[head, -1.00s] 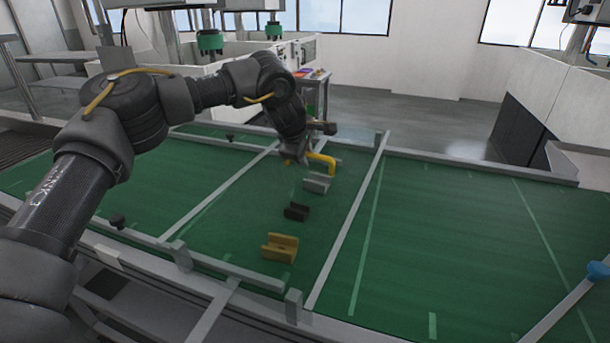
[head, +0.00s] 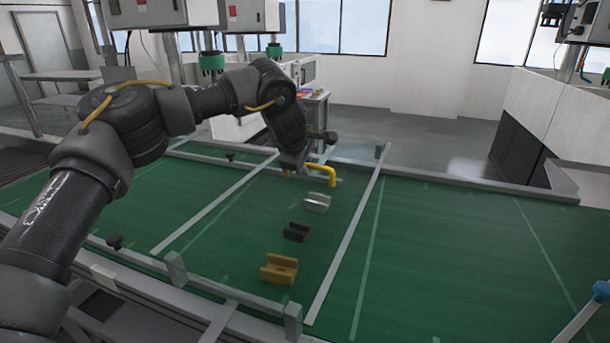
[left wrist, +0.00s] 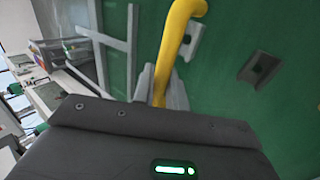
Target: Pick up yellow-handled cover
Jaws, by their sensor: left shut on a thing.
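The yellow handle (head: 325,172) of the cover is a bent bar beside the silver block on the green table. My left gripper (head: 293,168) is shut on its left end, and the bent end sticks out to the right. In the left wrist view the yellow handle (left wrist: 172,50) runs up from between the grey fingers. The rest of the cover is hard to make out. Whether it touches the table cannot be told. My right gripper is out of view.
Grey rails (head: 345,240) divide the table. A blue-topped rod (head: 601,291) is at the right edge. The right part is mostly clear.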

